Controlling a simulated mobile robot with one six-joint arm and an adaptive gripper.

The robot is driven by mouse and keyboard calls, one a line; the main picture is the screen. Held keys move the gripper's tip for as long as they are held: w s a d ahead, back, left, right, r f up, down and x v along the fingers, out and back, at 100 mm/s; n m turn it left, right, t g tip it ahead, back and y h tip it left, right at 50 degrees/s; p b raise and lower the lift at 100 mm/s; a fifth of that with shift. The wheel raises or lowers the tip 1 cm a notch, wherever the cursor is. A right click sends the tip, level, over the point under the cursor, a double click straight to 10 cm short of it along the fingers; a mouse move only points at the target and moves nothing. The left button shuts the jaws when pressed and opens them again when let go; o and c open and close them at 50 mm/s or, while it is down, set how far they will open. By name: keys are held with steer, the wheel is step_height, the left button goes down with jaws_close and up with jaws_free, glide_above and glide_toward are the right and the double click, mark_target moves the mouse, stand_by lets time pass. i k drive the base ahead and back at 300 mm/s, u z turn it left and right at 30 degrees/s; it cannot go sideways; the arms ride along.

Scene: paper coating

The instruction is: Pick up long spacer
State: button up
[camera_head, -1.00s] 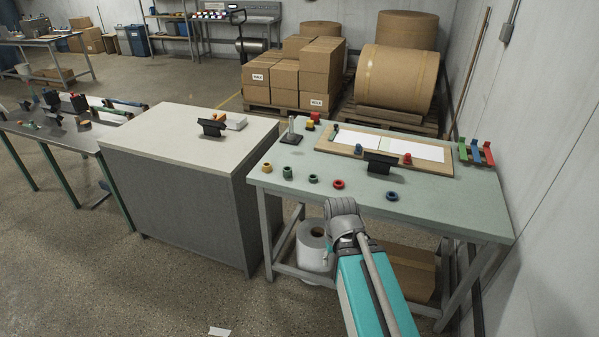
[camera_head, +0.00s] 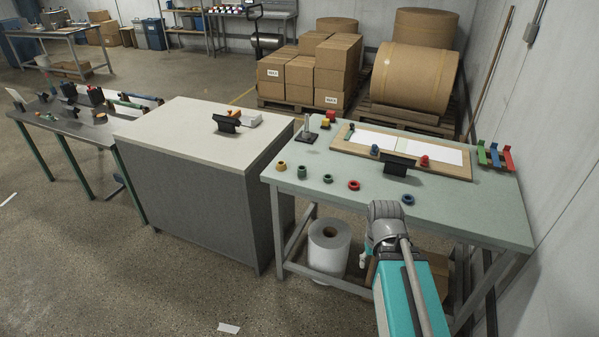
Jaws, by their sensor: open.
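Several ring-like spacers stand in a row along the front of the pale green table: a yellow one (camera_head: 281,166), a green one (camera_head: 301,172) that looks the tallest, a lower dark green one (camera_head: 328,179), a red one (camera_head: 354,185) and a blue one (camera_head: 408,199). I cannot tell for sure which is the long spacer. The grey joint of my arm shows just in front of the table's near edge, right of the red spacer. My gripper's fingers do not show in this view.
A wooden-framed board (camera_head: 456,174) with white sheets lies at the back of the green table (camera_head: 488,210), a black sign (camera_head: 396,165) in front of it. A metal post (camera_head: 306,128) stands at the left. A grey cabinet (camera_head: 195,190) stands close to the table's left side.

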mark_target(302, 171)
steer(key=z, duration=0.1)
steer(key=i, duration=1)
steer(key=u, duration=0.05)
